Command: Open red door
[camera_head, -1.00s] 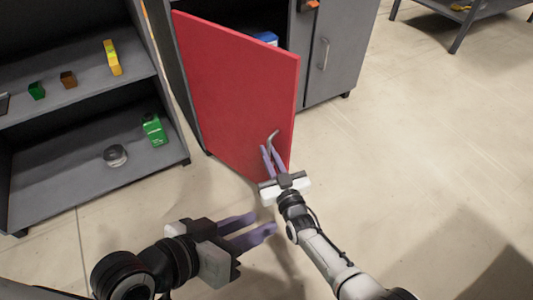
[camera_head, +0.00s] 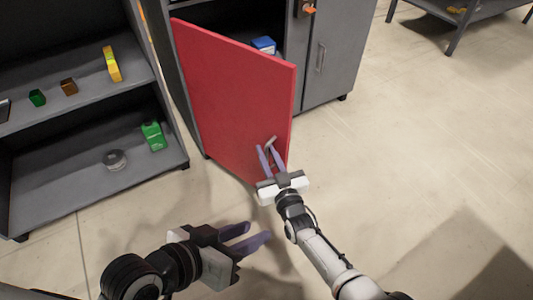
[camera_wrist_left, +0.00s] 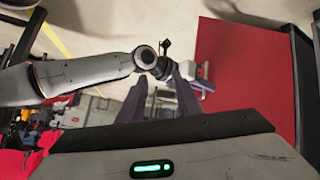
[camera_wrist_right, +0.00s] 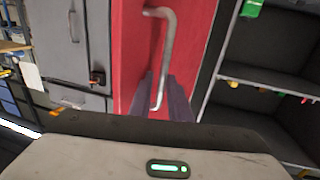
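The red door (camera_head: 228,92) of the grey cabinet stands swung wide open into the room. Its bent metal handle (camera_wrist_right: 167,50) is near the door's free edge; the handle also shows in the head view (camera_head: 271,142). My right gripper (camera_head: 266,147) is at the handle, with its two fingers on either side of the rod, and it appears shut on it. It also shows in the right wrist view (camera_wrist_right: 160,76). My left gripper (camera_head: 260,230) is open and empty, in front of and below the door, apart from it. The red door also shows in the left wrist view (camera_wrist_left: 240,65).
A blue box (camera_head: 264,45) sits inside the cabinet. A closed grey door (camera_head: 335,60) is to the right. The floor at right is clear.

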